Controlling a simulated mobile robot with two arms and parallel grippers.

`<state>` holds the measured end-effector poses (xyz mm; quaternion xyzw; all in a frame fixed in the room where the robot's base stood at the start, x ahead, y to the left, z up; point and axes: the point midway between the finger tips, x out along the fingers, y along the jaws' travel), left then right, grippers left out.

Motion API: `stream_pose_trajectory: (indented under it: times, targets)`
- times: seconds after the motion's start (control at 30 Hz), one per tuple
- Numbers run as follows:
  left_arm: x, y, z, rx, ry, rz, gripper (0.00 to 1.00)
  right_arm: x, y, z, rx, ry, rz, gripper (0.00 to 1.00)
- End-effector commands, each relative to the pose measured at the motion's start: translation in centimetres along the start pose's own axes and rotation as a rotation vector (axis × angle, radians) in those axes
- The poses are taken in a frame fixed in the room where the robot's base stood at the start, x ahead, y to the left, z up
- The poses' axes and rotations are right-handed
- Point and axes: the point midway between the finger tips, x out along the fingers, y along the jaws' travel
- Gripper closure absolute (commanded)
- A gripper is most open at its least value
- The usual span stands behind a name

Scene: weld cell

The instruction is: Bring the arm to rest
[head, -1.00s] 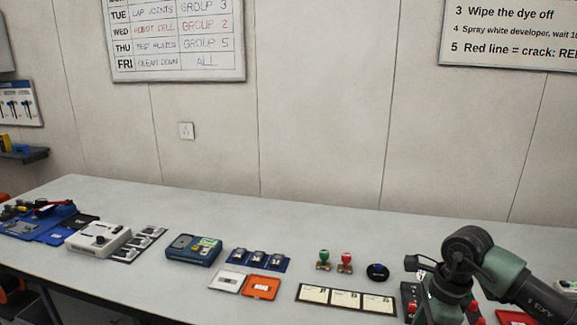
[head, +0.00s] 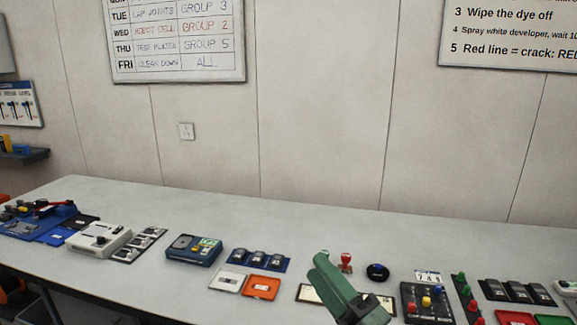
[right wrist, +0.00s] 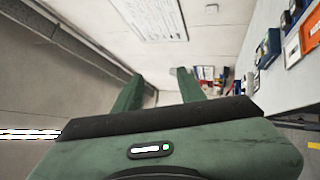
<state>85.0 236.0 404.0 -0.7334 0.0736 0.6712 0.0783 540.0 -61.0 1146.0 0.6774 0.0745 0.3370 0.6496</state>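My right gripper (head: 320,264) shows at the lower middle of the head view. It is green with a dark band and points up and to the left, in front of a card strip on the bench. In the right wrist view its two green fingers (right wrist: 160,78) stand apart with nothing between them, so it is open and empty. It hides part of the card strip and the green-handled stamp's spot. My left gripper is not in view.
The grey bench (head: 140,192) carries a white device (head: 98,240), a blue device (head: 193,250), an orange tray (head: 260,287), a red stamp (head: 346,261), a black round button (head: 377,272) and a control box (head: 426,302). The bench's back strip is clear.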

Motion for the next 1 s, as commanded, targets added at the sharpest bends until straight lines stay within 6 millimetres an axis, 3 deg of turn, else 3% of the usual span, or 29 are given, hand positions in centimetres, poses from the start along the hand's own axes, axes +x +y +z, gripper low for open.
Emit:
stream_pose_trajectory:
  times: [0.1, 0.2, 0.27, 0.4, 0.6, 0.9, 1.0]
  targets:
    - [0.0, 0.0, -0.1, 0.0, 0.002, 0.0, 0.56, -4.3, -3.7, 4.7, 0.333, -0.334, -0.117, 0.6]
    - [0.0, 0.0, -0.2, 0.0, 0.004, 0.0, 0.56, -9.8, -8.1, 7.1, 0.59, -0.607, -0.243, 0.6]
    - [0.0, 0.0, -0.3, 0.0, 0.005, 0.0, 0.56, -13.5, -10.8, 7.5, 0.728, -0.759, -0.324, 0.6]
    - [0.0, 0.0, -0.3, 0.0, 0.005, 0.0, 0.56, -22.3, -15.6, 5.8, 0.988, -1.064, -0.514, 0.6]
    - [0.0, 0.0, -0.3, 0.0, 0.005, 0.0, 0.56, -31.1, -18.3, 1.4, 1.203, -1.343, -0.721, 0.6]
    - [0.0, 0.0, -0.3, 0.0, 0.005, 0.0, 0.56, -39.8, -18.3, -5.2, 1.385, -1.619, -0.968, 0.6]
    - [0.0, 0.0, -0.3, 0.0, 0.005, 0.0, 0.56, -40.1, -20.9, -5.1, 1.381, -1.629, -0.983, 0.6]
